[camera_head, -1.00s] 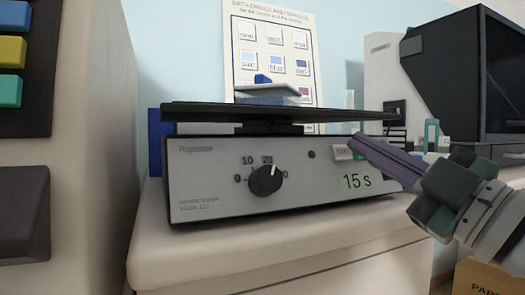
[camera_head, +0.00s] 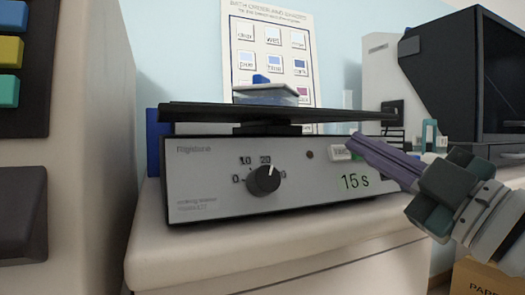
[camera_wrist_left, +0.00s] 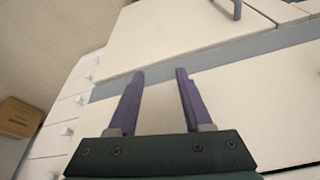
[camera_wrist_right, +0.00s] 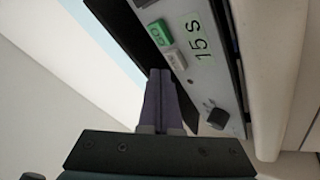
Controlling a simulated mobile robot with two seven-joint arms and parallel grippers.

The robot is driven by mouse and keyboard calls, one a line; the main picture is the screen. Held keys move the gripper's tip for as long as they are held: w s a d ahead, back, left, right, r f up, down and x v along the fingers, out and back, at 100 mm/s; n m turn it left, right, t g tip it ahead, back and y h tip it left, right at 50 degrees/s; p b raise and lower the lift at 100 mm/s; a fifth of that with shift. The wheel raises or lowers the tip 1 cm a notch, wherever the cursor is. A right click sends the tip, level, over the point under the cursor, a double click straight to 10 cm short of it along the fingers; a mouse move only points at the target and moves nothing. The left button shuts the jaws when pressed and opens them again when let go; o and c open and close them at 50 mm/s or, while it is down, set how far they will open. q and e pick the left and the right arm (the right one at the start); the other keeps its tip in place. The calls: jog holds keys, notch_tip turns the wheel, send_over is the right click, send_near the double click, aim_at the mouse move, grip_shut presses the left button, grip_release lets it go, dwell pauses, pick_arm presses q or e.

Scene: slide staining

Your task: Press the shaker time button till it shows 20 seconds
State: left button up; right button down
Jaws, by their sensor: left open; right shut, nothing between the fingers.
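The shaker (camera_head: 210,190) stands on a white cabinet, with its dark flat platform (camera_head: 280,112) on top. Its display (camera_head: 356,182) reads 15 s, and it also reads so in the right wrist view (camera_wrist_right: 202,40). The pale time button (camera_head: 341,153) sits above the display, partly covered by my right gripper (camera_head: 353,142). My right gripper is shut and empty, its tips close to the button. In the right wrist view the tips (camera_wrist_right: 160,72) are just below the button (camera_wrist_right: 177,60); contact is unclear. My left gripper (camera_wrist_left: 160,73) is open and empty, seen only in its wrist view.
A green button (camera_wrist_right: 158,32) lies beside the time button. A black knob (camera_head: 263,180) is on the shaker's left front. A small tray with a blue item (camera_head: 265,92) rests on the platform. A dark-fronted machine (camera_head: 455,75) stands at right. White drawers (camera_wrist_left: 230,100) are near my left gripper.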

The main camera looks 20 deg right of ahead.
dwell(0.3)
jog(key=shift+w, duration=0.1)
jog(key=shift+w+f, duration=0.15)
jog(key=shift+w, duration=0.2)
dwell(0.4)
